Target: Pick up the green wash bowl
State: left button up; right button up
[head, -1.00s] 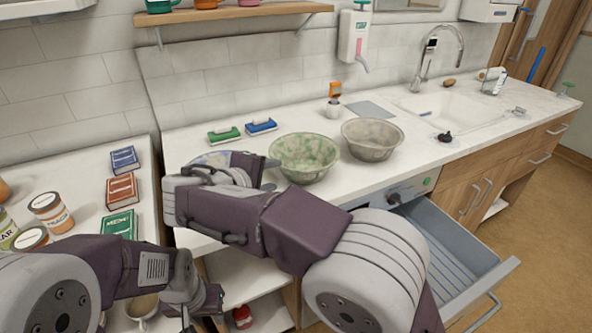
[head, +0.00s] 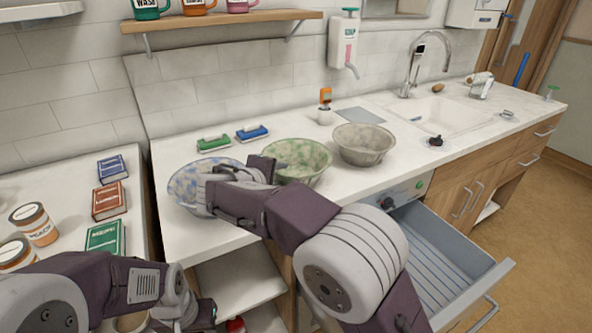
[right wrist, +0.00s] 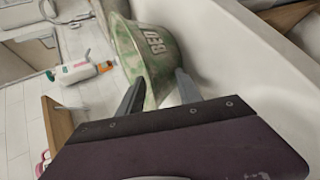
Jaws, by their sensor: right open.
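The green wash bowl (head: 300,158), mottled green and white, stands upright on the white counter. My right gripper (head: 264,170) is open at the bowl's left side in the head view. In the right wrist view the green bowl (right wrist: 150,58) shows lettering on its wall, and its wall lies beyond and between the two spread fingers (right wrist: 160,90). I cannot tell whether a finger touches it. My left gripper (head: 204,314) hangs low at the bottom left, away from the bowl; its jaws are unclear.
A blue-mottled bowl (head: 184,190) stands left, partly behind my right arm. A grey-brown bowl (head: 364,148) stands close on the right. Green (head: 213,144) and blue (head: 252,133) sponges lie behind. An open drawer (head: 450,250) juts out at the front right.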

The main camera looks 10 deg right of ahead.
grip_shut()
dwell(1.3)
